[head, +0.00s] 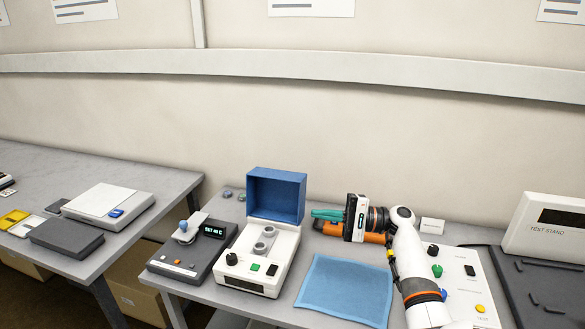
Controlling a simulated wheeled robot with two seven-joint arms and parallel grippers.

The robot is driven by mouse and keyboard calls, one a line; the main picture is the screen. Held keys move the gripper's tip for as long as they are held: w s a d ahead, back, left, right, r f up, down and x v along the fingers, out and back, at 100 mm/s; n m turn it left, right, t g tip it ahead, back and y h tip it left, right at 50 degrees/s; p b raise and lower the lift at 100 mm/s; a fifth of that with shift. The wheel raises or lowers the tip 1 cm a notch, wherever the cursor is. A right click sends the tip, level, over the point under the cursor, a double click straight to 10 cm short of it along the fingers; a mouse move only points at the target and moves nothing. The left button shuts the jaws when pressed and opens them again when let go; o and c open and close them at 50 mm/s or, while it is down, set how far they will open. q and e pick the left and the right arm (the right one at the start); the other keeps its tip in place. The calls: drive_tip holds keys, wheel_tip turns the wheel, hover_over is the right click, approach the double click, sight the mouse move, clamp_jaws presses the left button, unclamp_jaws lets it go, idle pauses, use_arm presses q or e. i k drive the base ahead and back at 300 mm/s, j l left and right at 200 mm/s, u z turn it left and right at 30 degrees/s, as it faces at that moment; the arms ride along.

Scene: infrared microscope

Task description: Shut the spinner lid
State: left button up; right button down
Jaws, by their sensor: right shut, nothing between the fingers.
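My right gripper (314,214) has teal fingers pointing left. It is shut and empty, to the right of the lid and apart from it in the picture. My left gripper is not in view.
A dark grey device with a lit display (213,232) stands left of the spinner. A blue cloth (345,288) lies to its right. An orange object (374,238) shows beneath my right gripper. A control panel (461,277) and a test stand (550,229) are at right.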

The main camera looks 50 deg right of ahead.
sight(273, 195)
drive_tip(key=i+l, duration=0.2)
drive_tip(key=l, duration=0.15)
drive_tip(key=i+l, duration=0.2)
drive_tip(key=l, duration=0.15)
drive_tip(key=i+l, duration=0.2)
drive_tip(key=l, duration=0.15)
drive_tip(key=i+l, duration=0.2)
drive_tip(key=l, duration=0.15)
